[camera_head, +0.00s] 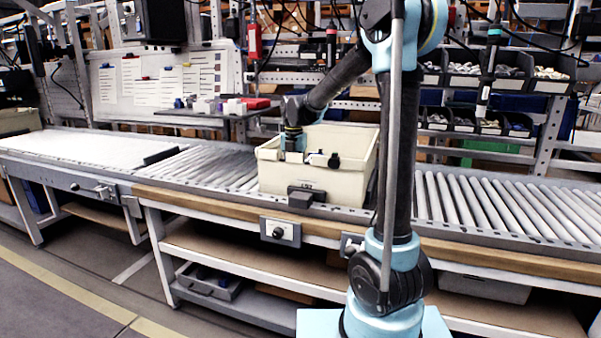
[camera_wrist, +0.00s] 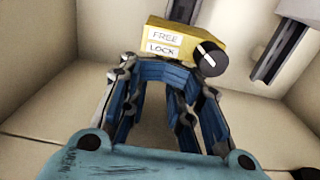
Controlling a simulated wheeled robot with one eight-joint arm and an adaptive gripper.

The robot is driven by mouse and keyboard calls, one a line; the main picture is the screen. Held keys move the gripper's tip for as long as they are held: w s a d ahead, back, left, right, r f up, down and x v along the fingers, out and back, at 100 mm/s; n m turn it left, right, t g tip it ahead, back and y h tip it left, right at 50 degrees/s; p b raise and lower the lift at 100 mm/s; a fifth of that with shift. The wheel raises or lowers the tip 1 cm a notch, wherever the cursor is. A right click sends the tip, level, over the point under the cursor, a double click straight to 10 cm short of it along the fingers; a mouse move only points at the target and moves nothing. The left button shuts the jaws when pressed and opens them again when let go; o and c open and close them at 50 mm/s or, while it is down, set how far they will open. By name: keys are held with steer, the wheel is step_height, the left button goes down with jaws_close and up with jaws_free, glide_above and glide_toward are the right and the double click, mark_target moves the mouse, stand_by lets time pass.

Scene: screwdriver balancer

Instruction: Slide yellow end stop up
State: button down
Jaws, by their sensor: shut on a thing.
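The yellow end stop (camera_wrist: 190,33) shows at the top of the wrist view. It has white labels reading FREE and LOCK, and a black knob (camera_wrist: 209,58) with a white line at its right end. A dark rail (camera_wrist: 184,10) runs up behind it. My gripper (camera_wrist: 158,64) has its blue fingers at the lower edge of the end stop, shut on it; the exact contact is hard to see. In the head view my gripper (camera_head: 292,150) reaches down into a cream bin (camera_head: 290,178), and the end stop is hidden.
The bin's pale walls (camera_wrist: 45,90) surround my gripper closely. A second dark rail (camera_wrist: 272,48) stands to the right of the end stop. The bin sits on a roller conveyor (camera_head: 480,198), with clear rollers on both sides. Shelves of parts bins (camera_head: 495,75) stand behind.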

steer(key=shift+w, duration=0.15)
steer(key=shift+w+d, duration=0.25)
steer(key=shift+w, duration=0.35)
steer(key=shift+w+d, duration=0.25)
steer(key=shift+w, duration=0.45)
steer(key=shift+w+d, duration=0.25)
steer(key=shift+w, duration=0.4)
stand_by(4.7)
steer(key=shift+s+a, duration=0.15)
steer(key=shift+s, duration=0.2)
stand_by(0.8)
